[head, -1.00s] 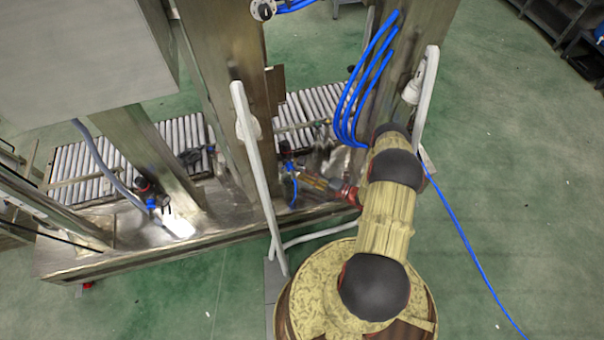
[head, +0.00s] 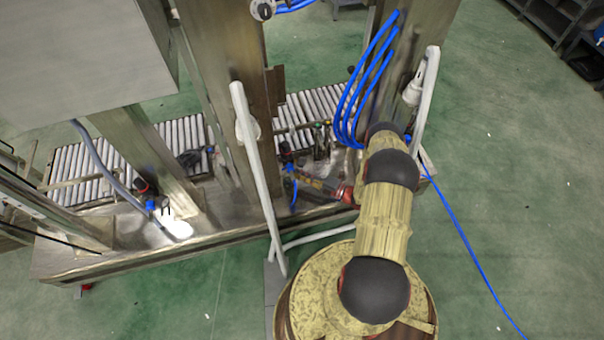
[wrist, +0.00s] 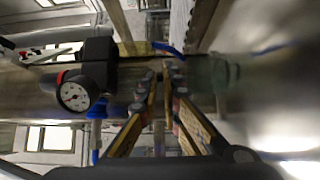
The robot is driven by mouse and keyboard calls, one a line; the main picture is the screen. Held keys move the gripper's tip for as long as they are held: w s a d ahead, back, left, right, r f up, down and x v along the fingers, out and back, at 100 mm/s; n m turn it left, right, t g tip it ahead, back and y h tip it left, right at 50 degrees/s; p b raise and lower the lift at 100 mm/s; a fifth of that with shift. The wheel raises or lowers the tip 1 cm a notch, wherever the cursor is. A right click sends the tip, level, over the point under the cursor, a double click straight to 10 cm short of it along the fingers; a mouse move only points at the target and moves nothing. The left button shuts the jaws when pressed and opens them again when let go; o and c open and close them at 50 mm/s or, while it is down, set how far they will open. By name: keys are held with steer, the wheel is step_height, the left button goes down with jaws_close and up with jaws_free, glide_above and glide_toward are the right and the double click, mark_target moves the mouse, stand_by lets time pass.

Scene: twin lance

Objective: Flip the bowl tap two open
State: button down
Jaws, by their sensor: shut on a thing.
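My gripper (head: 298,178) reaches left from the arm, low over the metal bench, in the head view. In the wrist view its two long fingers (wrist: 165,80) close in towards each other, their tips nearly together. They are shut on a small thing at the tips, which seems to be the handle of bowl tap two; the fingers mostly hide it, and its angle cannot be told. A small upright fitting with a green top (head: 319,140) stands just beyond the gripper in the head view.
A black regulator with a round gauge (wrist: 75,92) is close left of the fingers. A white pipe (head: 258,180) slants past the gripper's left. Blue hoses (head: 362,85) hang above the bench. Another fitting (head: 147,192) stands farther left. Roller conveyors (head: 307,108) lie behind.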

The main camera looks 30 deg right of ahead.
steer(key=shift+w+d+r, duration=0.1)
steer(key=shift+r, duration=0.05)
steer(key=shift+w+d+n+g+y, duration=0.15)
steer(key=shift+w+n+g+y, duration=0.1)
steer(key=shift+n+g+y, duration=0.55)
steer(key=shift+w+d+n+g+y, duration=0.25)
steer(key=shift+n+g+y, duration=0.45)
steer(key=shift+y, duration=0.25)
steer(key=shift+w+d+n+g+y, duration=0.1)
steer(key=shift+w+n+g+y, duration=0.15)
steer(key=shift+n+g+y, duration=0.55)
steer(key=c, duration=2)
jaws_free()
steer(key=shift+s+m+t, duration=0.1)
steer(key=shift+m+t, duration=0.2)
